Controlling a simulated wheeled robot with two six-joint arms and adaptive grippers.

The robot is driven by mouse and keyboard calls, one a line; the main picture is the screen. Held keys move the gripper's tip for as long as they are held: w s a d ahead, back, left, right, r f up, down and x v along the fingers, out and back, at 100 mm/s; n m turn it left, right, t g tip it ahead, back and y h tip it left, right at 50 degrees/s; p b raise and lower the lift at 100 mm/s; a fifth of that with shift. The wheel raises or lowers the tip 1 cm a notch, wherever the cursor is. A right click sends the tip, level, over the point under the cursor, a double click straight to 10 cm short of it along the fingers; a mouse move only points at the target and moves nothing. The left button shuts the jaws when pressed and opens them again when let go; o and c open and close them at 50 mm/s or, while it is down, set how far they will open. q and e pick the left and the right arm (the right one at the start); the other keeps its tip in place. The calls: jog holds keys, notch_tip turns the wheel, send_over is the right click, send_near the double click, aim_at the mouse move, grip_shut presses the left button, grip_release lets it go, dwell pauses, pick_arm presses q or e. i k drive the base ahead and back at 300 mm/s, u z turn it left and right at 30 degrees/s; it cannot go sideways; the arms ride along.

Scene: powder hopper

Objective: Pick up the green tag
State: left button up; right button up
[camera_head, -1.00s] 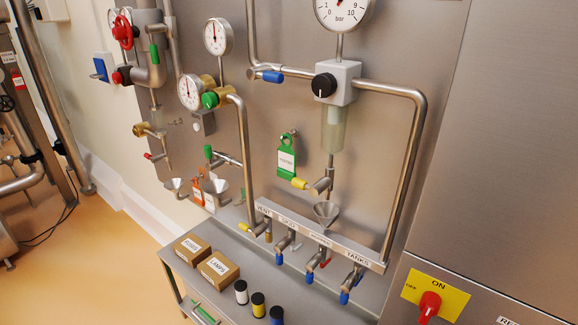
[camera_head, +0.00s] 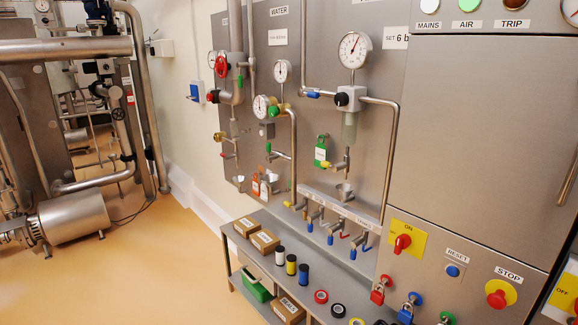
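The green tag (camera_head: 321,151) hangs on the steel panel, to the left of the clear filter bowl (camera_head: 349,127) under the large gauge. It carries a white label and hangs upright, apart from the pipes beside it. Neither of my grippers is in the head view.
A shelf (camera_head: 262,224) below the panel carries cardboard boxes (camera_head: 265,241), small coloured cylinders (camera_head: 291,264) and tape rolls (camera_head: 321,296). Pipes (camera_head: 391,165), a funnel (camera_head: 344,190) and blue-handled valves stand out near the tag. The orange floor (camera_head: 165,270) at left is clear.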

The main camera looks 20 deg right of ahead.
aim_at(320, 150)
jog(key=u, duration=0.5)
jog(key=i, duration=1.3)
jog(key=u, duration=0.25)
jog(key=i, duration=1.2)
jog(key=z, duration=0.9)
jog(key=i, duration=0.75)
jog(key=z, duration=0.95)
